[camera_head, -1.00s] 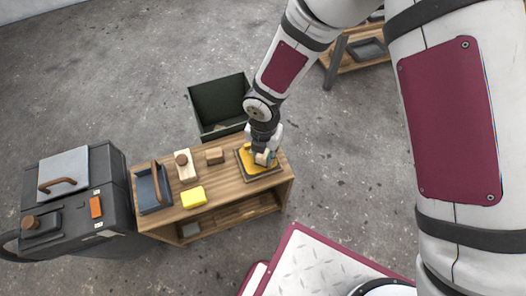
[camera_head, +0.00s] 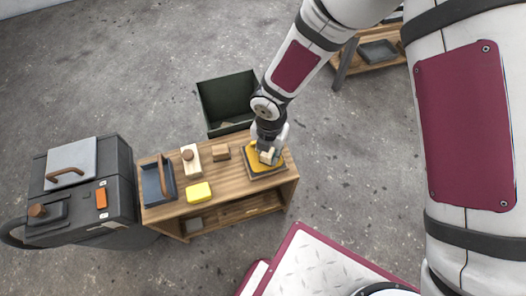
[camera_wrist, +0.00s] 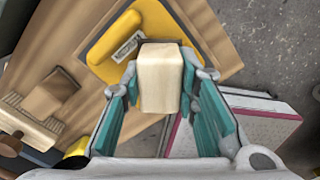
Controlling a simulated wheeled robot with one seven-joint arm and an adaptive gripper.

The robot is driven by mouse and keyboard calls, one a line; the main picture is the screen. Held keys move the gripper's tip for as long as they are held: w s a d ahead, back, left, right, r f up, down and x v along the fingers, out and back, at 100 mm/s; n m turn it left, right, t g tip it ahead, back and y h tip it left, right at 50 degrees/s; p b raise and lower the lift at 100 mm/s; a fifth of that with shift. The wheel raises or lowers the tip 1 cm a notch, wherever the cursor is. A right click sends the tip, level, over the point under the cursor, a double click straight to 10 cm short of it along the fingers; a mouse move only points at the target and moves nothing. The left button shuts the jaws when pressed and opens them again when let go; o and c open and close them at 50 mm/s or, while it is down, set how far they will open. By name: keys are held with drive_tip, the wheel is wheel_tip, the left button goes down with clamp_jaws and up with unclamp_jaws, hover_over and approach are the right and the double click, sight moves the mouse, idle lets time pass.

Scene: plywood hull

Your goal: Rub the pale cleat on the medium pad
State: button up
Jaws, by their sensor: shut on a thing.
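The pale cleat (camera_wrist: 160,78) is a light wooden block held between the teal-lined fingers of my gripper (camera_wrist: 165,105) in the wrist view. In the head view my gripper (camera_head: 268,151) is over the pad at the right end of the wooden bench, with a bit of the cleat (camera_head: 268,157) showing below it. The pad (camera_wrist: 108,48) is yellow with a small printed label and lies on a grey base; it also shows in the head view (camera_head: 255,164). The cleat overlaps the pad's edge in the wrist view; I cannot tell whether they touch.
The bench (camera_head: 232,182) also holds a yellow block (camera_head: 199,193), a small brown block (camera_head: 221,152), a pale block with a round knob (camera_head: 191,160) and a blue-grey handled tray (camera_head: 151,188). A dark green bin (camera_head: 225,100) stands behind. A dark grey machine (camera_head: 117,165) is at left.

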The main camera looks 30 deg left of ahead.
drive_tip(key=shift+w+d+f, duration=0.1)
drive_tip(key=shift+w+d, duration=0.15)
drive_tip(key=shift+d, duration=0.1)
drive_tip(key=shift+s+a, duration=1.2)
drive_tip(key=shift+s, duration=0.2)
drive_tip(key=shift+w+d, duration=1.15)
drive_tip(key=shift+w, duration=0.25)
drive_tip(key=shift+r, duration=0.25)
wheel_tip(320, 180, up, 7)
drive_tip(key=p, duration=0.6)
drive_tip(key=shift+f, duration=0.1)
